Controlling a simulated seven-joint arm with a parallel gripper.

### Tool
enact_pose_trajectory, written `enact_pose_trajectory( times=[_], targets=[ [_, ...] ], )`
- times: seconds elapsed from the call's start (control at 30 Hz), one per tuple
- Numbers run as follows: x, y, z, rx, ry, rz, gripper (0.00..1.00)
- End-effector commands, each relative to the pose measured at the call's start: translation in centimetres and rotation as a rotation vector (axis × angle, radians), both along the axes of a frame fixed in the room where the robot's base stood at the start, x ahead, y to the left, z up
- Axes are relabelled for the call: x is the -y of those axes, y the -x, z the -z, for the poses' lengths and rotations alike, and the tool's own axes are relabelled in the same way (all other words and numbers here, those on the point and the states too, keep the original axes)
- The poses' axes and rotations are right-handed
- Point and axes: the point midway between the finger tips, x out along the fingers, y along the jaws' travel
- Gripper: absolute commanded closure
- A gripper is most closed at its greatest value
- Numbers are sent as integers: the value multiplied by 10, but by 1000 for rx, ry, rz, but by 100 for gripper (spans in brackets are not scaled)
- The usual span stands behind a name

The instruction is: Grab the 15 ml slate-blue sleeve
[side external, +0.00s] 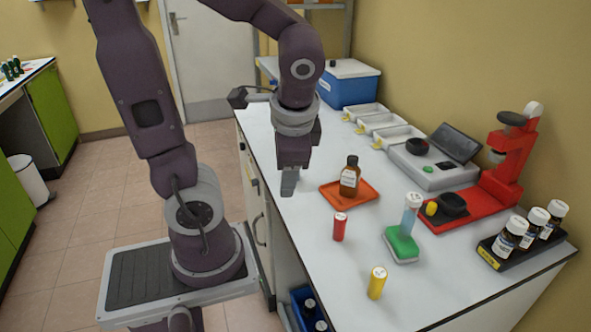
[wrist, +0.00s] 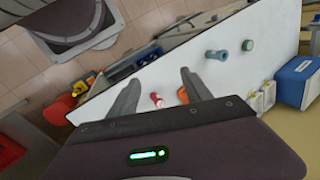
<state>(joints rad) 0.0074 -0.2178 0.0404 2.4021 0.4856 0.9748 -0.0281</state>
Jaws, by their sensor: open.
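A slate-blue cylinder (wrist: 217,54) stands on the white bench in the wrist view, just beyond and to the right of my right fingertip; nothing touches it. I cannot pick it out in the side view, where my arm may hide it. My gripper (wrist: 160,77) is open and empty, its two grey fingers spread. In the side view my gripper (side external: 289,190) hangs fingers down over the bench near its left edge. A pale blue tube (side external: 411,213) with a white cap stands upright on a green base (side external: 402,245), right of my gripper.
A red sleeve (side external: 340,227) and a yellow sleeve (side external: 377,283) stand on the bench. A brown bottle (side external: 349,176) sits on an orange tray (side external: 333,197) beside my gripper. A red stand (side external: 505,175), dark vial rack (side external: 494,255) and blue box (side external: 349,88) line the bench. A green piece (wrist: 247,45) stands near the slate-blue cylinder.

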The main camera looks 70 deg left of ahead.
Motion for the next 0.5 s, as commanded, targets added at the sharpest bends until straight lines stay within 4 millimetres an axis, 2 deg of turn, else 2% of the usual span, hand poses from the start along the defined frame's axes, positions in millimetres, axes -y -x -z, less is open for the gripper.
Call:
enact_pose_trajectory(
  times=[0.1, 0.17, 0.2, 0.3, 0.4, 0.5],
  targets=[
    [-60, -12, 27, -305, -227, 136, 43],
    [-91, -22, 39, -450, -338, 231, 43],
    [-110, -30, 48, -546, -409, 301, 43],
    [-151, -55, 75, -757, -561, 501, 43],
    [-178, -78, 105, -913, -667, 694, 43],
    [-192, -94, 131, -1004, -727, 839, 43]
  ],
)
